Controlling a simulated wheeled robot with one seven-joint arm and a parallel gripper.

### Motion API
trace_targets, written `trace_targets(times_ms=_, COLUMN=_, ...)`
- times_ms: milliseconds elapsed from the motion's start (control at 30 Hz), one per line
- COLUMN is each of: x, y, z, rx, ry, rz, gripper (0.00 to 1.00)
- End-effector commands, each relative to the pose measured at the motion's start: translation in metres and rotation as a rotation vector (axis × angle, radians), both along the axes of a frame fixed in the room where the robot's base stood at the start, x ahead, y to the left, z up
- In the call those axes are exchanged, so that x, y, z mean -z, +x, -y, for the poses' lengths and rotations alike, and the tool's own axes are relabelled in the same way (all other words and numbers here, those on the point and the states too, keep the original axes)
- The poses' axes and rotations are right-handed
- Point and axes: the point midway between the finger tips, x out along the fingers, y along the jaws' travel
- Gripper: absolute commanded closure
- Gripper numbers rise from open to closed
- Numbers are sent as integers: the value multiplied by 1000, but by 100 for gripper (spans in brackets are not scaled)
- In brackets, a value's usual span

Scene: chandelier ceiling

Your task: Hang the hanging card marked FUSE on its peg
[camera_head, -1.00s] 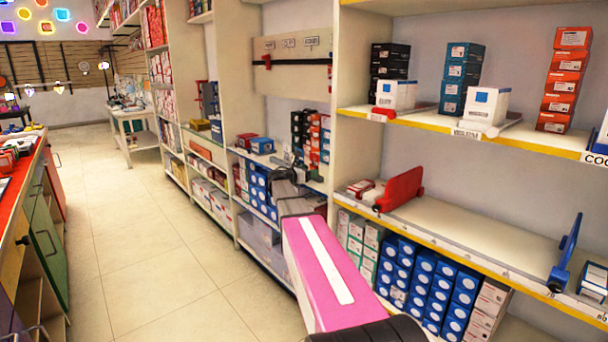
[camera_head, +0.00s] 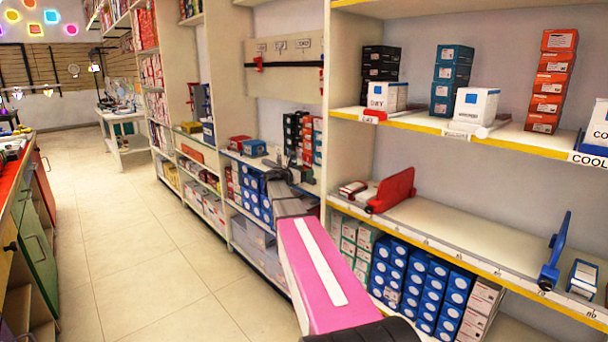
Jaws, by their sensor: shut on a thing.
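My gripper (camera_head: 288,176) is dark grey, at the far end of my pink and white arm, in front of the lower blue-edged shelf. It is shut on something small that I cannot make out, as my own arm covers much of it. A beige board (camera_head: 285,75) hangs on the back wall above and beyond the gripper, apart from it. Small white labels (camera_head: 303,43) sit along its top with tiny dark marks. They are too small to read, so I cannot tell which is FUSE. No card marked FUSE can be made out.
A yellow-edged shelf (camera_head: 430,240) at right carries a red divider (camera_head: 391,191) and a blue divider (camera_head: 556,255). Boxes fill the shelves around the gripper. Stacked blue boxes (camera_head: 440,290) stand below. A counter with drawers (camera_head: 35,220) is at left. The tiled floor (camera_head: 140,230) between is clear.

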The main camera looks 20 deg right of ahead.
Motion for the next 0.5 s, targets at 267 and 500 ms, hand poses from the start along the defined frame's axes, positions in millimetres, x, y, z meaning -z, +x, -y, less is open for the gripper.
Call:
trace_targets(times_ms=267, x=-19, y=0, z=0, rx=0, ry=-1, rz=0, gripper=50)
trace_targets(times_ms=500, x=-36, y=0, z=0, rx=0, ry=0, rz=0, gripper=50)
